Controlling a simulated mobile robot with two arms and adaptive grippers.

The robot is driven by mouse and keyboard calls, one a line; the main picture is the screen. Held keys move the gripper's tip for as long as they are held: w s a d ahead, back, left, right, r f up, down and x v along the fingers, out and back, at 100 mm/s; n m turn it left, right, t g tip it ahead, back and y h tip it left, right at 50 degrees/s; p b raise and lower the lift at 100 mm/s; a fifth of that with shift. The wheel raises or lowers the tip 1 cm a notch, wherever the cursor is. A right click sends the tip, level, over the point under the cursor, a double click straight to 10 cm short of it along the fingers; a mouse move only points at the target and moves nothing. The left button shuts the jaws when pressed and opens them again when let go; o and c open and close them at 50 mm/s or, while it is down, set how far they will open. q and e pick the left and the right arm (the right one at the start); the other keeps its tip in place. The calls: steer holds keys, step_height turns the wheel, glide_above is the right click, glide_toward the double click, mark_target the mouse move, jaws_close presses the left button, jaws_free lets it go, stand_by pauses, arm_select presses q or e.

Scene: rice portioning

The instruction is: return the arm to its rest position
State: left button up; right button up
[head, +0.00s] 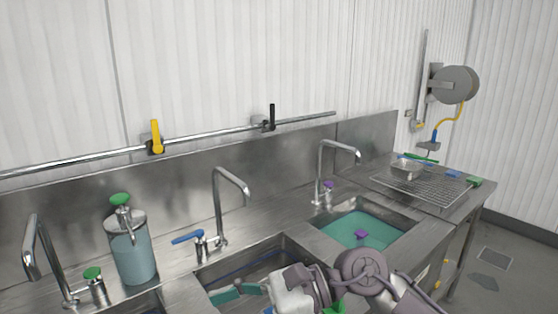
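One of my arms (365,272) shows at the bottom of the head view, coming in from the lower right, in front of the sinks. Its wrist end (291,289) is over the front edge of the middle sink (270,247). Its fingers are not clearly visible, so I cannot tell whether that gripper is open or shut, or holds anything. A bit of green shows just below the wrist; I cannot tell what it is. My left arm and gripper are out of the picture.
A right sink (398,232) holds green liquid (362,231). A soap dispenser (134,258) and several faucets stand along the steel counter. A wire rack (428,184) with a metal pan (406,170) is at the far right. A hose reel (456,84) hangs on the wall.

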steer(key=w+d+r+m+t+y, duration=0.4)
steer(key=r+m+t+y, duration=0.55)
steer(key=m, duration=0.65)
steer(key=w+d+f+m+t+h, duration=0.2)
steer(key=w+d+m+t+h, duration=0.15)
steer(key=m+t+h, duration=0.45)
steer(key=w+d+f+m+t+h, duration=0.25)
steer(key=d+m+t, duration=0.3)
steer(key=m, duration=0.35)
steer(key=d+f+m+g+h, duration=0.1)
steer(key=d+f+m+h, duration=0.45)
steer(key=f+m, duration=0.2)
steer(key=d+f+m+g+h, duration=0.2)
steer(key=d+f+m+h, duration=0.2)
steer(key=f+m+h, duration=0.4)
steer(key=s+d+f+m+g, duration=0.35)
steer(key=s+f+g, duration=0.25)
steer(key=s+f, duration=0.5)
steer(key=s+d+f+m+g, duration=0.2)
steer(key=s+f+m+g, duration=0.2)
steer(key=s+f+g, duration=0.55)
steer(key=s+f, duration=0.4)
steer(key=f, duration=1)
steer(key=s+f, duration=0.3)
steer(key=f, duration=1.2)
steer(key=s+d+f, duration=0.3)
steer(key=s+f, duration=1)
steer(key=s, duration=0.2)
steer(key=shift+s+f+n, duration=0.3)
